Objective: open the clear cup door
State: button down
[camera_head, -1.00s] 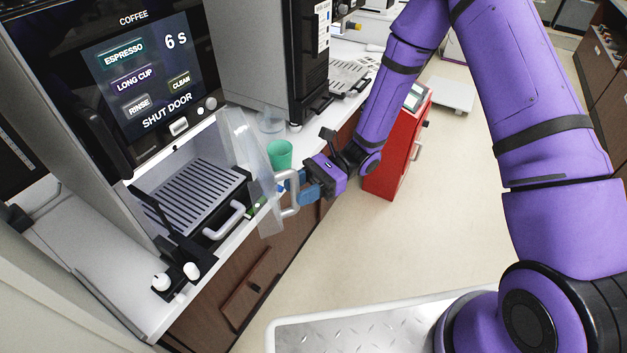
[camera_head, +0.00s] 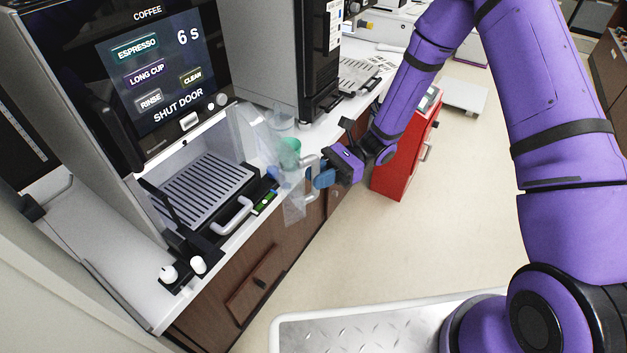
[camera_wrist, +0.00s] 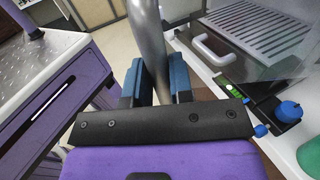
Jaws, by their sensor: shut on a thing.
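The clear cup door (camera_head: 268,140) of the coffee machine stands swung out from the right side of the cup bay, open wide. Its grey handle (camera_head: 307,178) is on the outer edge. My gripper (camera_head: 318,177) is shut on this handle with its blue fingers. In the wrist view the handle (camera_wrist: 146,40) runs up between the fingers of my gripper (camera_wrist: 154,75). The cup bay with its slatted drip tray (camera_head: 205,190) is uncovered. The machine's screen (camera_head: 155,65) reads "6 s" and "SHUT DOOR".
A green cup (camera_head: 289,150) and a clear cup (camera_head: 281,120) stand on the counter, seen through or behind the door. A red cabinet (camera_head: 405,150) stands behind my arm. The floor (camera_head: 400,240) in front of the counter is clear.

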jog(key=c, duration=1.8)
grip_release()
jog(key=shift+w+d+r, duration=0.1)
jog(key=shift+w+d, duration=0.25)
jog(key=shift+w, duration=0.4)
jog(key=shift+w+d+f, duration=0.1)
jog(key=shift+w+d, duration=0.3)
jog(key=shift+w, duration=0.35)
jog(key=shift+w+d+r, duration=0.1)
jog(key=shift+w+d, duration=0.25)
jog(key=shift+w, duration=0.4)
jog(key=o, duration=0.5)
jog(key=shift+w+d, duration=0.1)
jog(key=shift+w, duration=0.1)
jog(key=shift+c, duration=0.2)
jog(key=o, duration=0.5)
jog(key=shift+s, duration=0.1)
